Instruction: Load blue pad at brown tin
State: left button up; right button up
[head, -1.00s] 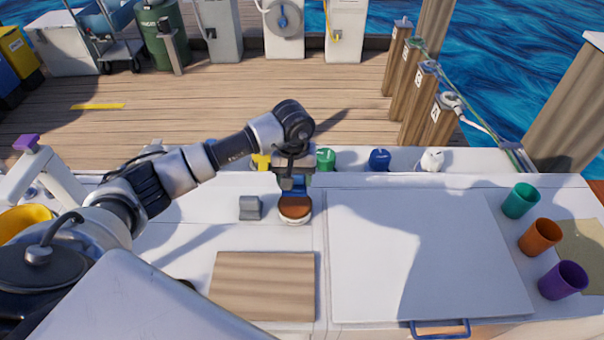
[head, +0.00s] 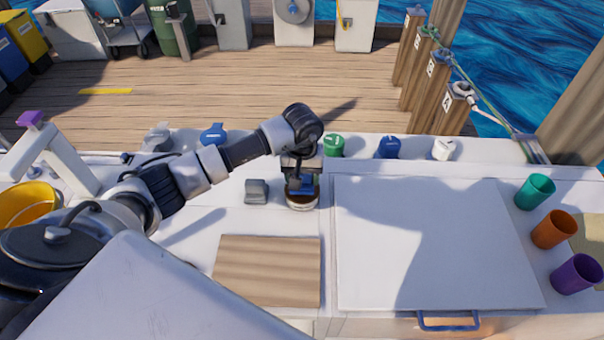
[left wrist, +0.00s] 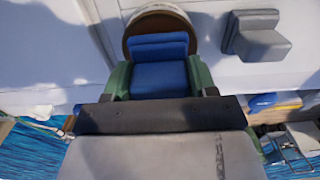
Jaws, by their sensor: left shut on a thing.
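The brown tin (head: 303,205) is a round, pale-sided tin with a brown top, standing on the white counter. It also shows in the left wrist view (left wrist: 158,18), partly hidden behind the pad. My left gripper (head: 301,186) points down over the tin and is shut on the blue pad (left wrist: 160,66), a stepped blue block between its green-sided fingers. The pad is at the tin's brown top; I cannot tell whether they touch. My right gripper is not in view.
A grey block (head: 256,191) stands just left of the tin. A wooden board (head: 267,270) lies in front. A large white hatch lid with a blue handle (head: 448,322) is to the right, with teal, orange and purple cups (head: 575,274) beyond it. Several coloured caps line the back ledge.

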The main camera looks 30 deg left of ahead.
pick_arm(q)
jog(key=shift+f+b, duration=0.35)
dwell(0.6)
jog(key=shift+f+b, duration=0.25)
jog(key=shift+b, duration=0.2)
dwell(1.7)
jog(key=shift+r+p, duration=0.5)
jog(key=shift+r, duration=0.45)
jog(key=shift+r+p, duration=1.2)
jog(key=shift+r, duration=1.45)
